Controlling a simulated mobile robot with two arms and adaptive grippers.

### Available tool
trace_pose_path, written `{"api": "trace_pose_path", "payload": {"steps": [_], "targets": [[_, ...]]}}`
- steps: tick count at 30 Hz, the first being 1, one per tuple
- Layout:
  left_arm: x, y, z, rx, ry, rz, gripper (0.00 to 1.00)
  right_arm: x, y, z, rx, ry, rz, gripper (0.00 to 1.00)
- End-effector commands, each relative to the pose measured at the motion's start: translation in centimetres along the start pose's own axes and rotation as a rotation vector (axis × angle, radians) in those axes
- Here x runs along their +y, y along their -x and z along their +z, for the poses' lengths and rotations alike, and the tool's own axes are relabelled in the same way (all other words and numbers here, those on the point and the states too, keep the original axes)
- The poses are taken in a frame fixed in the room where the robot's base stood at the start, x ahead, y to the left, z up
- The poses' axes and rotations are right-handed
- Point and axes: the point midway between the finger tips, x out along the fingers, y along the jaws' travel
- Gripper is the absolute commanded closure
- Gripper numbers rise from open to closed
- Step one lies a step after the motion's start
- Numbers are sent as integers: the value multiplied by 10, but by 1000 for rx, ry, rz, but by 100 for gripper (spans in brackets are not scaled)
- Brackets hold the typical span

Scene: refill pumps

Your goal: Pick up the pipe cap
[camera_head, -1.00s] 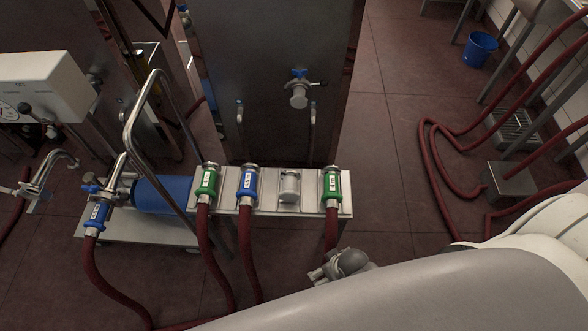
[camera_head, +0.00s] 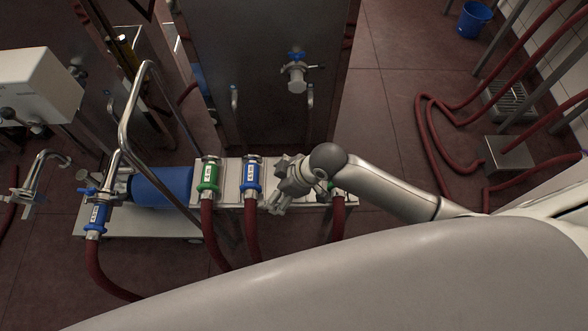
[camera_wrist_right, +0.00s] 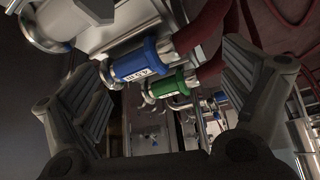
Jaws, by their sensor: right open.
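The pipe cap is hidden in the head view behind my right gripper (camera_head: 279,188), on the white bench between the blue and right green hose couplings. In the right wrist view, a bare silver cylinder with a flange, which looks like the pipe cap (camera_wrist_right: 78,14), is cut by the top left edge. My right gripper is open and over the cap's place on the bench. Its two fingers stand wide apart in the wrist view (camera_wrist_right: 160,60), with no object gripped between them. I cannot tell whether they touch the cap. My left gripper is not in view.
A blue coupling (camera_head: 251,174) sits just left of my right gripper, with a green coupling (camera_head: 209,176) farther left. Another green coupling is partly hidden under my right wrist. Red hoses (camera_head: 250,235) hang from the bench. A steel tank (camera_head: 265,80) with a valve (camera_head: 297,75) stands behind.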

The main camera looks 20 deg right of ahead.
Motion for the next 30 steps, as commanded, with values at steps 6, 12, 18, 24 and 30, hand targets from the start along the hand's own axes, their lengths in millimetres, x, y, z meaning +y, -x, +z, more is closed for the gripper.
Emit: {"api": "trace_pose_path", "payload": {"steps": [6, 12, 18, 24, 30], "targets": [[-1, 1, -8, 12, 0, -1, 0, 30, 13, 0, -47, 207, -71, 5], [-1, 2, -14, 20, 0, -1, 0, 65, 33, 19, -110, 287, -108, 5], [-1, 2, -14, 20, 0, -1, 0, 87, 48, 33, -143, 298, -121, 5], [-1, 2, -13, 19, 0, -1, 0, 87, 31, 39, -148, 297, -128, 5], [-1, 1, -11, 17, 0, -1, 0, 84, 3, 43, -147, 297, -127, 5]]}}
